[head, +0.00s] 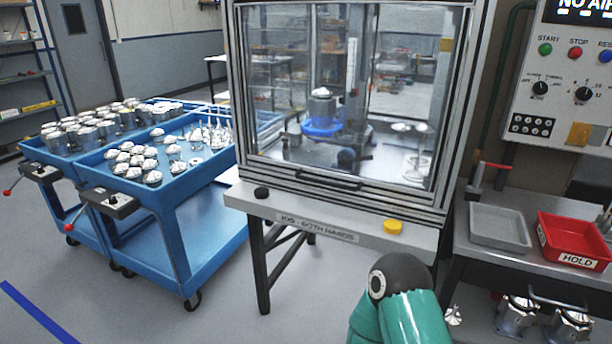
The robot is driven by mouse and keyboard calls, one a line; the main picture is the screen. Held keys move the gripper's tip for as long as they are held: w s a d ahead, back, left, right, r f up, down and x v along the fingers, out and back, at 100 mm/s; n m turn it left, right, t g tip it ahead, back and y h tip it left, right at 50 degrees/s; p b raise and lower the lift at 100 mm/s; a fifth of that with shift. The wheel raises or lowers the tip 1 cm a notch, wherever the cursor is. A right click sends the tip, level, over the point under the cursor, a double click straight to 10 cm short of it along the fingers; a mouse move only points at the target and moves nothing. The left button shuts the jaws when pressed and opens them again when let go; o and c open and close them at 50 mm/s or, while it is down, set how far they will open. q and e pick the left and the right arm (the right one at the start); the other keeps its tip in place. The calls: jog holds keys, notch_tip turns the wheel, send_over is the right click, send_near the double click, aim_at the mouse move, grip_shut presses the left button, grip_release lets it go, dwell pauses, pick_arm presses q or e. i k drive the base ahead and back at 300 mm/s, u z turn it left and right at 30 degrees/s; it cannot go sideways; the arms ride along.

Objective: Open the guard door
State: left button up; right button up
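The guard door (300,120) is a large clear pane in a grey metal frame at the front of the machine cabinet, in the middle of the head view. It is down and looks closed. Its black bar handle (328,180) runs along the lower edge. Through the pane I see a metal part on a blue round fixture (322,128). Neither gripper shows. Only a teal and black link of one of my arms is in view, at the bottom right of centre, in front of the bench.
A black button (262,193) and a yellow button (393,227) sit on the ledge below the door. Blue carts (190,255) with metal parts stand left. A grey tray (499,226), a red tray (575,240) and a control panel (570,90) are right. Floor is clear front left.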

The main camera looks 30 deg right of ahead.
aim_at(335, 178)
jog(key=z, duration=0.35)
jog(key=i, duration=0.95)
jog(key=z, duration=0.7)
jog(key=k, duration=0.85)
jog(key=z, duration=0.15)
jog(key=i, duration=0.85)
jog(key=u, duration=0.05)
